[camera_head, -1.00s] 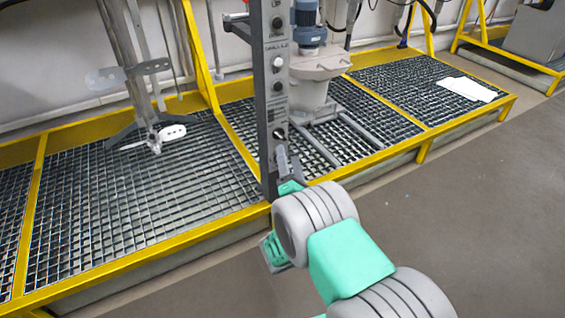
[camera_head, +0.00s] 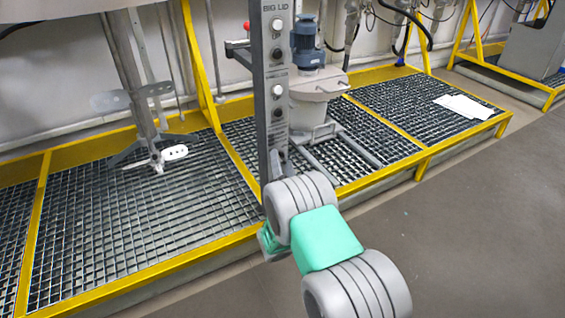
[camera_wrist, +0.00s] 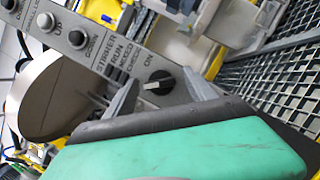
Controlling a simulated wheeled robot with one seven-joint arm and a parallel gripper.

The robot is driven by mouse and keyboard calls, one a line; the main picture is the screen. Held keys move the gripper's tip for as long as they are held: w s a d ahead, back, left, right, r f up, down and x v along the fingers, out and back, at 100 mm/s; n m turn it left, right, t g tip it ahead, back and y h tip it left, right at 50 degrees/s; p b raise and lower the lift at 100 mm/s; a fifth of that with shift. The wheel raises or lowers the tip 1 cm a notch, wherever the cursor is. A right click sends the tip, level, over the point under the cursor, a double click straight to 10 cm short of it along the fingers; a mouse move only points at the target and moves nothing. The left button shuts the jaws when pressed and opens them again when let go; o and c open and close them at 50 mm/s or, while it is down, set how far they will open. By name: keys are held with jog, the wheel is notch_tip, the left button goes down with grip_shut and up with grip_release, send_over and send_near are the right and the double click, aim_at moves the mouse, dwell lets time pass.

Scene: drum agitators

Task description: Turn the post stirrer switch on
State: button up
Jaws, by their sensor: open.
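The stirrer switch is a black rotary knob (camera_wrist: 153,88) with a pale pointer mark, in the wrist view on a grey panel (camera_wrist: 118,50) lettered STIRRER RUN, MIXED CHECK and ON. My gripper (camera_wrist: 161,74) is open, with one grey finger on each side of the knob. I cannot tell whether either finger touches it. In the head view the panel is a tall grey post (camera_head: 262,85), and my gripper (camera_head: 279,160) is at its lower part, largely hidden by my wrist. The switch is hard to make out there.
Above the switch on the post are a dark button (camera_head: 278,112) and a white button (camera_head: 277,90). Behind stand a blue motor on a pale drum (camera_head: 318,92) and, left, a mixer shaft (camera_head: 132,75). Yellow-edged grating (camera_head: 140,215) surrounds the post; the floor (camera_head: 470,220) at right is clear.

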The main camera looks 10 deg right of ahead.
jog(key=shift+c, duration=0.4)
jog(key=c, duration=1.3)
jog(key=shift+r+m+p, duration=0.15)
jog(key=shift+m+p, duration=0.25)
jog(key=shift+p, duration=0.05)
jog(key=m+p, duration=0.1)
jog(key=m+g+p, duration=0.1)
jog(key=p, duration=0.1)
jog(key=m+h+p, duration=0.1)
jog(key=shift+r+m+g, duration=0.25)
jog(key=shift+m+g, duration=0.05)
jog(key=shift+m, duration=0.1)
jog(key=m+g+p, duration=0.1)
jog(key=m+p, duration=0.1)
jog(key=p, duration=0.2)
jog(key=m+g+p, duration=0.1)
jog(key=m+p, duration=0.2)
jog(key=p, duration=0.1)
jog(key=shift+r, duration=0.2)
jog(key=m+g+p, duration=0.1)
jog(key=m+p, duration=0.2)
jog(key=p, duration=0.2)
jog(key=shift+f, duration=0.1)
jog(key=shift+f+m+g+y+p, duration=0.25)
jog(key=shift+m+g+y+p, duration=0.3)
jog(key=shift+m+p, duration=0.85)
